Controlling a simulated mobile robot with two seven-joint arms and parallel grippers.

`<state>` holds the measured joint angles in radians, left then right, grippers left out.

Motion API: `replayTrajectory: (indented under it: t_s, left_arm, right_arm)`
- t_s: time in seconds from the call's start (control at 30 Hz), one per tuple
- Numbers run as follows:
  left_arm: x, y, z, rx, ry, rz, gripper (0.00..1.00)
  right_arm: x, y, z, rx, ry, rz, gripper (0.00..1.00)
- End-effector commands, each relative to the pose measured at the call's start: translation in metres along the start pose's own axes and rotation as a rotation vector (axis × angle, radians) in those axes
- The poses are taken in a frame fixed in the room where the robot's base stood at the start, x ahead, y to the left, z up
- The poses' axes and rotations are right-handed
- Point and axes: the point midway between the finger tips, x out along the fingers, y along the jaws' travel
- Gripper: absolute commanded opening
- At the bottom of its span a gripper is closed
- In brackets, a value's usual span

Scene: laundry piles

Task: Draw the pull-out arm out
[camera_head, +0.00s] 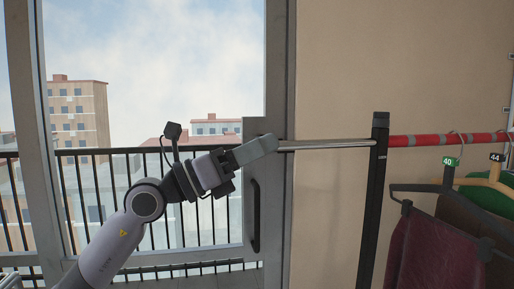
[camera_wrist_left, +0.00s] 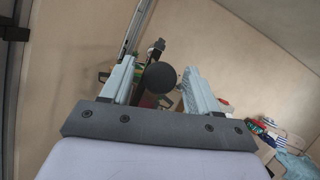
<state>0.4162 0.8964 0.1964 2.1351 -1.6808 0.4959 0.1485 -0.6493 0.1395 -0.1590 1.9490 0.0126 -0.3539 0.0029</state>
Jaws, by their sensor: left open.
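The pull-out arm (camera_head: 325,143) is a thin chrome rod that sticks out to the left from a black upright post (camera_head: 374,200). My left gripper (camera_head: 272,144) is at the rod's left end, in line with it. In the left wrist view, a round black end piece (camera_wrist_left: 160,78), apparently the rod's end cap, shows between the two fingers of my left gripper (camera_wrist_left: 157,70). The fingers stand apart with gaps on both sides of it. The rod behind the cap is hidden in that view. My right gripper is not in view.
A glazed balcony door with a dark handle (camera_head: 254,215) is behind my left arm. The beige wall (camera_head: 335,70) is bare.

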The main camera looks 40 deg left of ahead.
Motion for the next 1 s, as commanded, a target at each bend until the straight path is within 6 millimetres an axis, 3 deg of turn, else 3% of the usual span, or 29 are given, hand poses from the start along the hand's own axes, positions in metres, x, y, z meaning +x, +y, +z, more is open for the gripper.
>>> replayTrajectory:
  t_s: [0.27, 0.7, 1.0]
  left_arm:
    - [-0.003, 0.001, 0.001, 0.002, -0.005, 0.001, 0.6]
    - [-0.052, 0.001, -0.002, 0.002, -0.003, 0.002, 0.6]
    - [-0.071, 0.0, 0.0, 0.002, -0.002, 0.001, 0.6]
  right_arm:
    - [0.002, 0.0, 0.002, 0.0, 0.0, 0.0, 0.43]
    - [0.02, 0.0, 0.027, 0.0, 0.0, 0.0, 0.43]
    - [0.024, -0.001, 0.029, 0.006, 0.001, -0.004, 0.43]
